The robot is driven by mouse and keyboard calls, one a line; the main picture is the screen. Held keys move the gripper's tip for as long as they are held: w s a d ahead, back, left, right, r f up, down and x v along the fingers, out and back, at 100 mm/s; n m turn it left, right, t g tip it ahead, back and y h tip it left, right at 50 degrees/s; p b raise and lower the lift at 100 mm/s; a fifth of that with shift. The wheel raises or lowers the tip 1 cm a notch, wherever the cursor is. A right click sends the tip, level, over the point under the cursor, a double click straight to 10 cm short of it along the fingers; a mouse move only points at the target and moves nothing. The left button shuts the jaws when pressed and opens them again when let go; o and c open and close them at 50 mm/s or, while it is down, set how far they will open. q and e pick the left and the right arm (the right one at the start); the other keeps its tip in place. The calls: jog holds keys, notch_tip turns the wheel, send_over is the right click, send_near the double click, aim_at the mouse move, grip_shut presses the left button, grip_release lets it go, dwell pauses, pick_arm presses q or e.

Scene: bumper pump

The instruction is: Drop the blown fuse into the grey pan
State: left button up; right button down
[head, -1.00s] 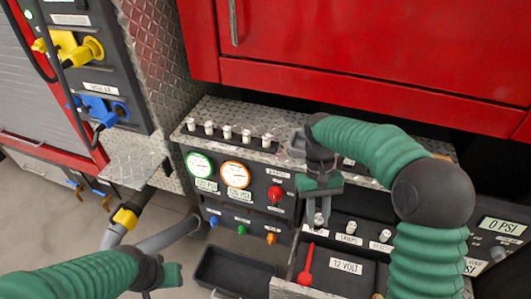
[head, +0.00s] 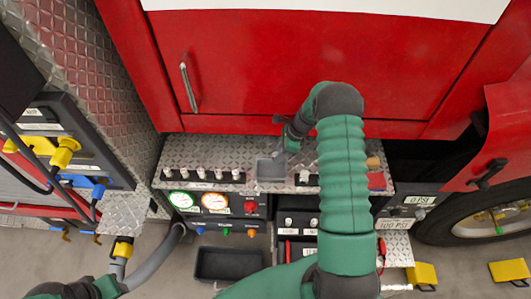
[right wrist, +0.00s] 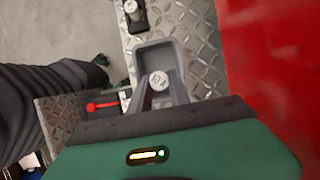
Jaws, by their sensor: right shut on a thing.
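The grey pan (head: 270,171) sits on the diamond-plate ledge, just right of a row of white-topped fuses. In the right wrist view the pan (right wrist: 168,54) lies directly beyond my fingertips. My right gripper (head: 280,151) is over the pan's far side. In the right wrist view this gripper (right wrist: 160,88) is shut on a fuse (right wrist: 158,79) with a round white marked top. The fuse appears over the pan; its lower end is hidden, so its height is unclear. My left gripper (head: 105,287) is at the lower left, partly out of view, and its jaws are unclear.
The row of white-topped fuses (head: 203,174) stands left of the pan. A red truck door (head: 260,60) rises behind the ledge. A dark open bin (head: 228,265) is below the gauge panel. The red lever (right wrist: 102,106) shows in the right wrist view.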

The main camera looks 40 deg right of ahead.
jog(key=shift+f, duration=0.25)
jog(key=b, duration=0.5)
send_over(278, 171)
jog(key=f, duration=0.5)
jog(key=shift+s+a, duration=0.15)
jog(key=shift+a, duration=0.25)
jog(key=shift+d+f, duration=0.1)
jog(key=shift+f, duration=0.2)
jog(key=shift+d, duration=0.2)
jog(key=c, duration=1.4)
grip_release()
jog(key=shift+a+r, duration=0.1)
jog(key=shift+a, duration=0.05)
jog(key=shift+o, duration=1.3)
jog(key=shift+a, duration=0.1)
jog(key=shift+a+r, duration=0.1)
